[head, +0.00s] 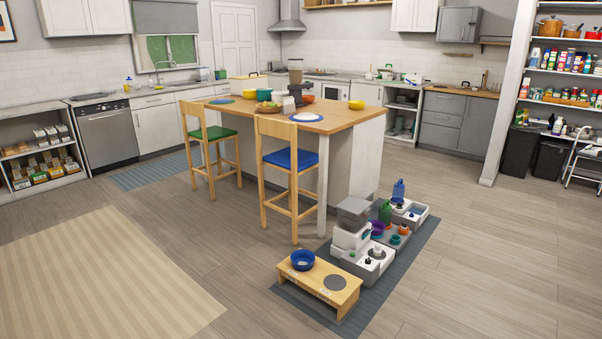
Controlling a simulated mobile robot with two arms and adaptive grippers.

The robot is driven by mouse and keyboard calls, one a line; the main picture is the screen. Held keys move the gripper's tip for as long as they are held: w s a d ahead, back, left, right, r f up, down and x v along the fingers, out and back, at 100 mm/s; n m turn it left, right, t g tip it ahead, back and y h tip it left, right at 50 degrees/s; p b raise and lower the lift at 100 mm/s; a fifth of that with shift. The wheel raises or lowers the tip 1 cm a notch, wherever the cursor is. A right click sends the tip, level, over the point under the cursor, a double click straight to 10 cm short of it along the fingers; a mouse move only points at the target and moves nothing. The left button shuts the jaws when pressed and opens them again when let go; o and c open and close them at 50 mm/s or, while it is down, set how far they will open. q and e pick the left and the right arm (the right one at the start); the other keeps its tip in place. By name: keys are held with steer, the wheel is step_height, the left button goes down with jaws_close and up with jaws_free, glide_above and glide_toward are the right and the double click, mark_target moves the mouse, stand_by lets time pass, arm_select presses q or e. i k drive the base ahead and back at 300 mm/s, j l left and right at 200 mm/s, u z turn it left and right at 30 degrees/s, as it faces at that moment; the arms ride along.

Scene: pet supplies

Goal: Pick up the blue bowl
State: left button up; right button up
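A blue bowl (303,259) sits upright on the left part of a low wooden stand (318,285), with something pale inside it. To its right, the stand's top has a dark round area (334,282); I cannot tell whether it is an opening or a disc. The stand is on a grey-blue mat (372,311) on the floor. Neither of my grippers shows in the head view.
Behind the stand are a feeder-like machine (352,226) and grey units with small bowls and bottles (398,190). A kitchen island (345,120) with two stools (292,172) stands behind. Open wooden floor (480,270) lies right; a striped rug (95,275) lies left.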

mark_target(302, 258)
steer(key=i+j+u, duration=0.3)
steer(key=i, duration=0.65)
steer(key=i+u, duration=0.25)
steer(key=i, duration=0.7)
